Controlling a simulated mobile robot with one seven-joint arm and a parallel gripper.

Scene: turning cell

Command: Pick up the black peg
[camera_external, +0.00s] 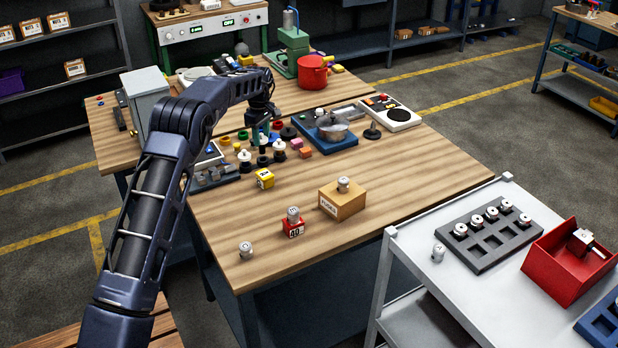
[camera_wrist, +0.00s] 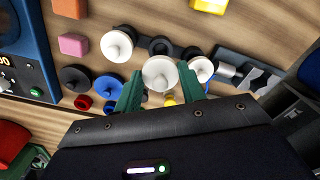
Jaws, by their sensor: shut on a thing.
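My gripper (camera_external: 262,138) points down among the small parts on the wooden bench. In the wrist view its green fingers (camera_wrist: 160,88) are closed on the sides of a round white knobbed piece (camera_wrist: 160,73). The lower part of this piece is hidden, and I cannot tell whether it touches the bench. I cannot clearly make out a black peg in the jaws. A black round piece with a central knob (camera_wrist: 76,78) lies to the left in the wrist view. A black knobbed piece (camera_external: 372,132) stands apart, right of the blue fixture.
Other white knobbed pieces (camera_wrist: 117,44) stand close on both sides of the fingers. A blue fixture (camera_external: 325,136), a yellow block (camera_external: 265,179) and a cardboard box (camera_external: 342,200) are nearby.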

